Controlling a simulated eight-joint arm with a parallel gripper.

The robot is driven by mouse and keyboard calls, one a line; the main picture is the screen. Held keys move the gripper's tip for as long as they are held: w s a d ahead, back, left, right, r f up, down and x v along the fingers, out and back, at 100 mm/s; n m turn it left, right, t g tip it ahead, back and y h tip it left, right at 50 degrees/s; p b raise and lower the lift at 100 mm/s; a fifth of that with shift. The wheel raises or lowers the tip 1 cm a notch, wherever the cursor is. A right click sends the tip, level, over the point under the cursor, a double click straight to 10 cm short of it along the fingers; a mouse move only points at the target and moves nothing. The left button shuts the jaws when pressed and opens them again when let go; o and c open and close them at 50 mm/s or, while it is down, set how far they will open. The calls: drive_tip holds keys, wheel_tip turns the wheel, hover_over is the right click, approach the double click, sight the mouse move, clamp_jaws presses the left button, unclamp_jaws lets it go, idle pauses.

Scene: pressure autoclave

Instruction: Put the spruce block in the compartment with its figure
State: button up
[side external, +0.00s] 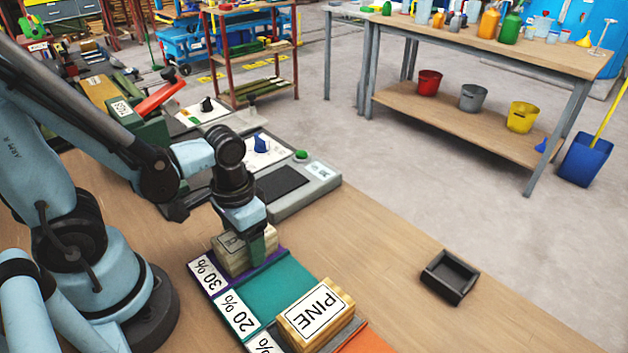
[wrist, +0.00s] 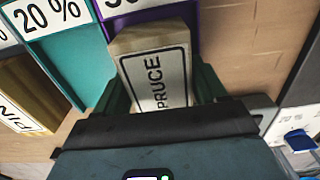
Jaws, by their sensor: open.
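The spruce block (wrist: 155,65), pale wood with a SPRUCE label, lies at the purple compartment (side external: 283,254) marked 30 %. It also shows in the side view (side external: 230,256). My gripper (wrist: 160,90) is open, with one green finger on each side of the block; contact cannot be told. In the side view my gripper (side external: 246,244) is low over the block and hides part of it. The teal compartment (side external: 270,292), marked 20 %, is bare. A PINE block (side external: 316,312) sits beyond it, and its compartment's figure is partly cut off.
An orange compartment (side external: 362,342) shows at the bottom edge. A small black open box (side external: 450,276) stands on the bench to the right. A grey control panel (side external: 300,188) with a blue knob lies behind the tray. The bench between tray and black box is clear.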

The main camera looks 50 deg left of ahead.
drive_tip(key=shift+r, duration=0.15)
drive_tip(key=shift+r, duration=5.85)
drive_tip(key=w+a+t, duration=0.1)
drive_tip(key=w+t, duration=0.6)
drive_tip(key=shift+w+a+r, duration=0.2)
drive_tip(key=shift+w+a, duration=0.05)
drive_tip(key=shift+a, duration=0.15)
